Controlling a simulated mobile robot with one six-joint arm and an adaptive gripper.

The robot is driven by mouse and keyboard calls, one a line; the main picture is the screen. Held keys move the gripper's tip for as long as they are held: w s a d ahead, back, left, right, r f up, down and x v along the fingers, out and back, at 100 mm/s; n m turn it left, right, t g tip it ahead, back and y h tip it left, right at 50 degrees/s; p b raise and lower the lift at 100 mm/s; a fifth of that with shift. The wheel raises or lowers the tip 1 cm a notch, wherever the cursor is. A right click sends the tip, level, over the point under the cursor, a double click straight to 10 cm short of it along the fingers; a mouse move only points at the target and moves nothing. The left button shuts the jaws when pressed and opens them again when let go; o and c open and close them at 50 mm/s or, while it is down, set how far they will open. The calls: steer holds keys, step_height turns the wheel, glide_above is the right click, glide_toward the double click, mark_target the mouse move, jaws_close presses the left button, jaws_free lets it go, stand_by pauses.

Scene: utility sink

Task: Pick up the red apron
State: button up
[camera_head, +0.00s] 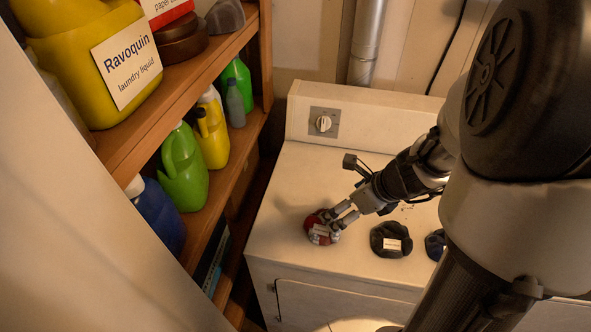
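A small red bundle (313,229) with a pale label lies on the white top of the appliance, near its front left; it appears to be the red apron, folded or bunched up. My gripper (333,223) reaches down to it from the upper right. Its two fingers are spread apart, with the tips at the bundle's right side, overlapping it in this view. I cannot tell whether they press on it. The bundle seems to rest on the surface, its right part partly hidden by the fingers.
A black bundle (390,239) with a label lies to the right, and a dark blue one (435,244) beyond it, partly hidden by my arm. The white appliance (285,200) has a dial panel behind. Wooden shelves (150,115) with jugs stand left. The appliance top's left side is clear.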

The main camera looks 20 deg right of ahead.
mark_target(318, 217)
steer(key=b+x, duration=0.5)
steer(key=x, duration=0.5)
steer(key=shift+f+b, duration=0.3)
steer(key=shift+f, duration=0.15)
steer(key=b+x, duration=0.2)
steer(key=x, duration=0.2)
steer(key=shift+a+f+b, duration=0.15)
steer(key=shift+f+b, duration=0.05)
steer(key=shift+b, duration=0.2)
steer(key=shift+w+f, duration=0.3)
steer(key=shift+f, duration=0.05)
steer(key=shift+r, duration=0.1)
steer(key=c, duration=1.2)
steer(key=shift+o, duration=0.2)
steer(key=shift+r, duration=0.15)
